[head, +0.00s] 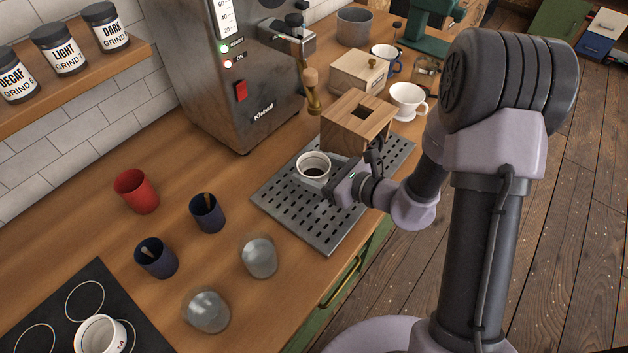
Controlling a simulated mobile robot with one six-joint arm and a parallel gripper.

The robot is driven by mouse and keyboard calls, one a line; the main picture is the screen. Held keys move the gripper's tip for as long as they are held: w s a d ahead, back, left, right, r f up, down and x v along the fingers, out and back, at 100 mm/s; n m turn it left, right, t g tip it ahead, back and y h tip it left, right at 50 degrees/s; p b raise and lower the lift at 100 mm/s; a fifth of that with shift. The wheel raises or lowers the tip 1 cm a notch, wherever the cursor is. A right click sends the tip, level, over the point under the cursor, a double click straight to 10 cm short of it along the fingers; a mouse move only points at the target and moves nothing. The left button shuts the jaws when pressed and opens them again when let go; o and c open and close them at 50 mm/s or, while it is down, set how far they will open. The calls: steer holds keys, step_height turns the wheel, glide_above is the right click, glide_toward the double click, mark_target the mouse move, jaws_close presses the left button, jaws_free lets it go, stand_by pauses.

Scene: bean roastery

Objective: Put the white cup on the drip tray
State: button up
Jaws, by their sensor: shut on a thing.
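A white cup (314,161) with something dark inside stands upright at the drip tray's left part in the head view. The drip tray (318,231) is a grey perforated metal plate on the wooden counter. My gripper (328,181) reaches in from the right and is shut on the white cup at its near right side. Its fingers are partly hidden, and I cannot tell whether the cup's base touches the tray.
A wooden box (357,122) with a square hole stands at the tray's back edge. The espresso machine (232,80) rises behind. A red cup (136,191), dark cups (207,213) and upturned glasses (259,257) stand left. The tray's front part is bare.

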mark_target(314, 173)
step_height(314, 173, down, 4)
steer(key=shift+r+b, duration=0.25)
steer(key=shift+b, duration=0.55)
steer(key=shift+r, duration=0.15)
steer(key=o, duration=1.3)
steer(key=shift+f, duration=0.2)
steer(key=o, duration=0.5)
steer(key=shift+r, duration=0.1)
